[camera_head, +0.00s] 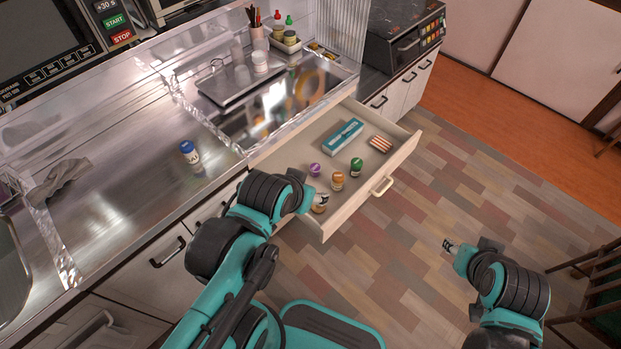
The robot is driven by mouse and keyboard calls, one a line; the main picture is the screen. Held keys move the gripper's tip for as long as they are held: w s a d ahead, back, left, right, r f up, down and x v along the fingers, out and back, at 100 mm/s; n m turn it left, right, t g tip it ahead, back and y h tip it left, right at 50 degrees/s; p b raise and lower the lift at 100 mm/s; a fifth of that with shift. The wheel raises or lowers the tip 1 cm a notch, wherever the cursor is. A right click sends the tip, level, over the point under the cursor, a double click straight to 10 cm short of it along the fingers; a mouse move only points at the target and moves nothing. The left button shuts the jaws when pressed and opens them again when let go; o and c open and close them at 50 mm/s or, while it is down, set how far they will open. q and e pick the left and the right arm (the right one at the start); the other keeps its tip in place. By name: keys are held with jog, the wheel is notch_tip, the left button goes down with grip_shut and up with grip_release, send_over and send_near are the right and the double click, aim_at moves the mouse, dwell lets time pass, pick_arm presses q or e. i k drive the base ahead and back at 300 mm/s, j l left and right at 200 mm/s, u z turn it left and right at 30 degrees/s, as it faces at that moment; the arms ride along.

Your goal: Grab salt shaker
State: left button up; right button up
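A small white bottle with a blue cap and a blue and yellow label (190,153) stands upright on the steel counter; it looks like the salt shaker. My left gripper (317,199) is at the front left corner of the open drawer, to the right of the bottle and well apart from it. A small jar (320,207) shows right at its fingertips; whether they touch it I cannot tell. My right gripper (447,244) is over the floor to the right of the drawer, with nothing visible in it. Both sets of fingers are too small to read.
The open drawer (405,150) holds a purple-capped jar (315,169), an orange jar (338,181), a green-capped jar (356,166) and a teal box (344,133). A grey cloth (61,180) lies on the counter at left. The counter around the bottle is clear.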

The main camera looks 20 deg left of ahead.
aim_at(188, 147)
jog(key=u, duration=1.9)
jog(key=i+z, duration=0.4)
jog(key=i+j+z, duration=0.1)
jog(key=i+z, duration=0.3)
